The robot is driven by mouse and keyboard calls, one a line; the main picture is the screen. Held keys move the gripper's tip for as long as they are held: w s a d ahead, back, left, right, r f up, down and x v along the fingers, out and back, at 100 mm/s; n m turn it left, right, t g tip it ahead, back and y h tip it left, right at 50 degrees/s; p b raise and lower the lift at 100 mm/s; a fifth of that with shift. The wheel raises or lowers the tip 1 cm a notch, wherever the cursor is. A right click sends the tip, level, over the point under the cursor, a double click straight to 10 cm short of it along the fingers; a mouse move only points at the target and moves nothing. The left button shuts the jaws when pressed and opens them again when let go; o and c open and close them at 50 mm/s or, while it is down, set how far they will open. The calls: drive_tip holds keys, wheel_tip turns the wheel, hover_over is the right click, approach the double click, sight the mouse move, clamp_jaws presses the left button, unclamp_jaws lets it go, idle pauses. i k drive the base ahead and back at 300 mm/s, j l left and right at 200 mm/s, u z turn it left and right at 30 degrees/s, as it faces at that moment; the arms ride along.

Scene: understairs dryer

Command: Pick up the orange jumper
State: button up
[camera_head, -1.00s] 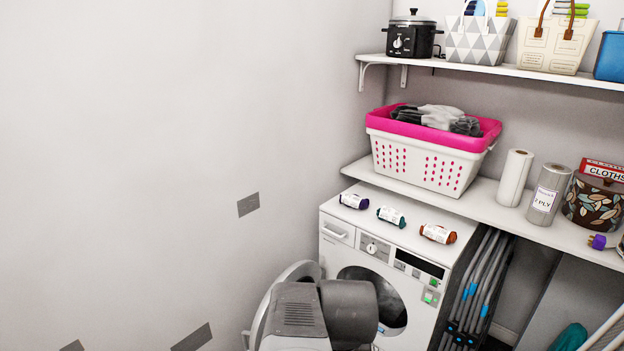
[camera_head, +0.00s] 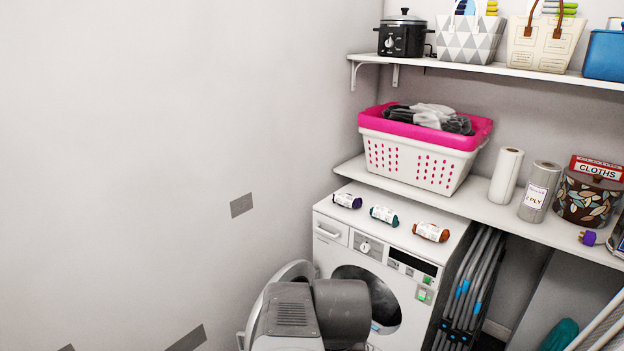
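A small rolled bundle, orange at its ends with a white band around its middle (camera_head: 431,232), lies on top of the white dryer (camera_head: 390,218), near its right front edge. It is the only orange item I see, and I take it for the orange jumper. A similar teal-and-white roll (camera_head: 384,215) and a purple-and-white roll (camera_head: 347,201) lie to its left, apart from it. My gripper is not in view. Only a grey part of my arm shows low in the picture, in front of the dryer, hiding some of its front.
The dryer's round door (camera_head: 262,305) appears swung open to the left. Folded grey poles (camera_head: 470,285) stand right of the dryer. A blank wall fills the left.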

sight(431, 231)
drive_tip(key=i+l+u, duration=0.2)
drive_tip(key=i+l, duration=0.15)
drive_tip(key=l, duration=0.25)
drive_tip(key=i+l+u, duration=0.1)
drive_tip(key=l, duration=0.25)
drive_tip(key=i+l+u, duration=0.1)
drive_tip(key=i+l, duration=0.15)
drive_tip(key=i+l+u, duration=0.1)
drive_tip(key=l, duration=0.35)
drive_tip(key=i+l+u, duration=0.1)
drive_tip(key=l, duration=0.25)
drive_tip(key=i, duration=0.05)
